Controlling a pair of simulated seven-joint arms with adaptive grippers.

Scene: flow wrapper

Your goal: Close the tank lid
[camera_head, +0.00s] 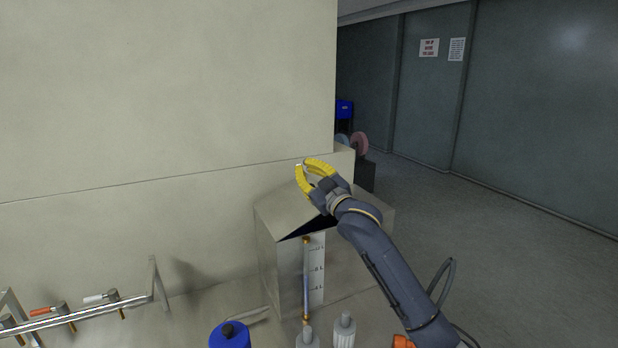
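The metal tank (283,275) stands against the big pale machine wall. Its lid (283,212) is tilted, and a dark opening shows under its front right edge. My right gripper (302,166), with yellow fingers, is above the far side of the lid. Its curved fingers come together at the tips and nothing shows between them. My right wrist and forearm cover the right part of the lid, so I cannot tell whether they touch it. My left gripper is not in view.
A level gauge (315,275) runs up the tank's front. A blue-capped container (230,336) and grey fittings (344,330) stand below it. Valves with red and white handles (100,298) and a rail are at lower left. Open floor (500,260) lies to the right.

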